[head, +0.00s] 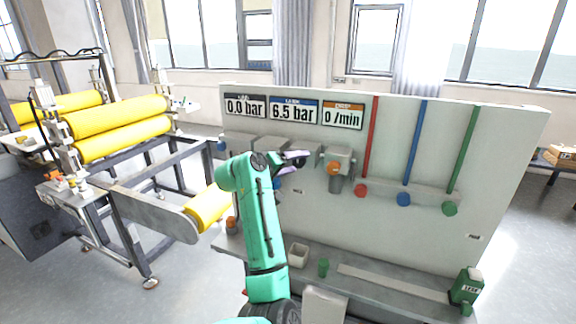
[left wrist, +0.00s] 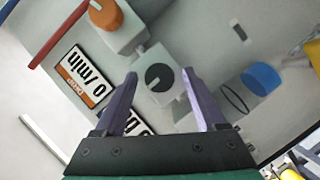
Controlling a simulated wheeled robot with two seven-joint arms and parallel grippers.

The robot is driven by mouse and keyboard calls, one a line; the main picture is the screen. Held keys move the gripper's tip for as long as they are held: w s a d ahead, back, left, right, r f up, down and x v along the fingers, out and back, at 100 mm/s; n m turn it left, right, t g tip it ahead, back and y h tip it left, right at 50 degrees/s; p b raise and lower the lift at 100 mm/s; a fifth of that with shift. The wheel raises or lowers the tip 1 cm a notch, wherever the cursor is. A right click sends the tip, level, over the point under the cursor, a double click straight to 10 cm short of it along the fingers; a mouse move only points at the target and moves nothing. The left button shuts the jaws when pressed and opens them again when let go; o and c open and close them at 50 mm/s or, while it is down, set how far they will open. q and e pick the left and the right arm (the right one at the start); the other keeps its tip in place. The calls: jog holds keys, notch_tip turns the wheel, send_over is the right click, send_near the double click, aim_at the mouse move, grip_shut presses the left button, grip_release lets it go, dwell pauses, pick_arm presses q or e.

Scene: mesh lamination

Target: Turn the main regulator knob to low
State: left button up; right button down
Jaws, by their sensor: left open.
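In the left wrist view, a dark round knob (left wrist: 159,77) with a small light mark sits on a pale block on the panel. No label on it is readable, so I cannot tell for sure that it is the main regulator. My left gripper (left wrist: 159,88) is open, its two purple fingers on either side of the knob in the picture; I see no contact. My right gripper is not in view.
An orange knob (head: 333,168) is right of the gripper; a blue cylinder (left wrist: 260,77) shows in the wrist view. Displays read 0.0 bar (head: 245,107), 6.5 bar (head: 293,111) and 0 /min (head: 342,116). Red, blue and green pipes are further right. A yellow-roller machine (head: 125,135) stands left.

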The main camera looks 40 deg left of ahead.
pick_arm(q)
jog(key=b+v, duration=0.4)
jog(key=v, duration=1)
jog(key=shift+s+b, duration=0.2)
jog(key=shift+b, duration=0.15)
jog(key=shift+f, duration=0.1)
